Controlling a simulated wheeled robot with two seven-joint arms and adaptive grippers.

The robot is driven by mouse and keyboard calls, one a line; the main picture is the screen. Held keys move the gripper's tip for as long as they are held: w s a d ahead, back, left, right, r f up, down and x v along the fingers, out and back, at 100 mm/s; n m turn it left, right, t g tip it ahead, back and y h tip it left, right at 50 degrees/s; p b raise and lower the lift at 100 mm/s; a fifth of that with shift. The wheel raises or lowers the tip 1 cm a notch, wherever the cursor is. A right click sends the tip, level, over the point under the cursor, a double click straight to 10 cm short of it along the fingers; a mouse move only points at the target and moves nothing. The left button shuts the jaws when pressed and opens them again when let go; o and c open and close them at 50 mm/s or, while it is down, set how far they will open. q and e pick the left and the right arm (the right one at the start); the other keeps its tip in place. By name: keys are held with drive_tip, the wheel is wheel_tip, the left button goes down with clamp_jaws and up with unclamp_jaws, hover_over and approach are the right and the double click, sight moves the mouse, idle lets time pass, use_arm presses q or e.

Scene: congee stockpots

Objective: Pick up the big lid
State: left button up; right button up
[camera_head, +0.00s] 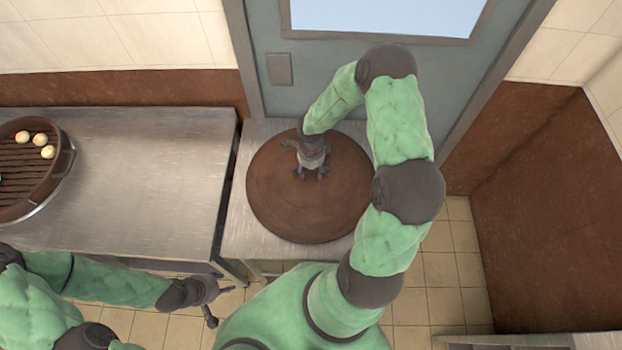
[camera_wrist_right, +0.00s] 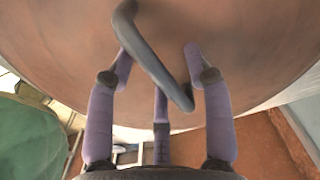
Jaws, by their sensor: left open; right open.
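The big lid (camera_head: 270,205) is a round brown disc lying on a small metal table in the head view. Its brown face (camera_wrist_right: 250,30) fills the top of the right wrist view. A grey bar handle (camera_wrist_right: 152,58) stands on the lid. My right gripper (camera_head: 311,174) is over the middle of the lid. In the right wrist view its purple fingers (camera_wrist_right: 160,75) are open and spread, with the handle between them; I cannot tell whether they touch it. My left gripper (camera_head: 222,302) is open and empty, low at the left, away from the lid.
A long metal table (camera_head: 150,180) stands at the left with a round steamer (camera_head: 62,165) holding several pale balls (camera_head: 40,138). A gap separates it from the small metal table (camera_head: 235,235). A grey door (camera_head: 350,50) is behind, and tiled floor (camera_head: 430,285) is at the right.

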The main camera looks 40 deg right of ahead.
drive_tip(key=shift+f+b, duration=0.1)
drive_tip(key=shift+b, duration=0.25)
idle(0.5)
clamp_jaws()
